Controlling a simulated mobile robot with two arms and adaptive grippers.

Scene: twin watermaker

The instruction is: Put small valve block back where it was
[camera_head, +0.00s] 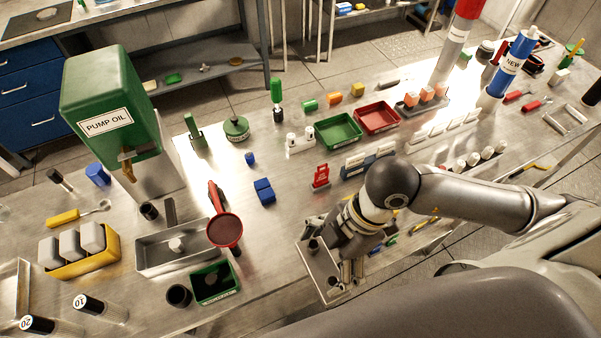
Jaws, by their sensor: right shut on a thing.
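My right gripper (347,278) points down at the front edge of the bench, over the right side of a shallow metal tray (312,262). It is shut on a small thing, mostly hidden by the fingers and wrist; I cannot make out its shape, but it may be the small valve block. I cannot tell whether the held thing touches the tray. My left gripper is not in view.
Left of the tray are a green bin (215,283), a red-rimmed strainer (224,230) and a grey metal tray (180,262). Blue blocks (264,190) and a red stand (320,177) lie beyond. Bare bench lies between the strainer and my gripper.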

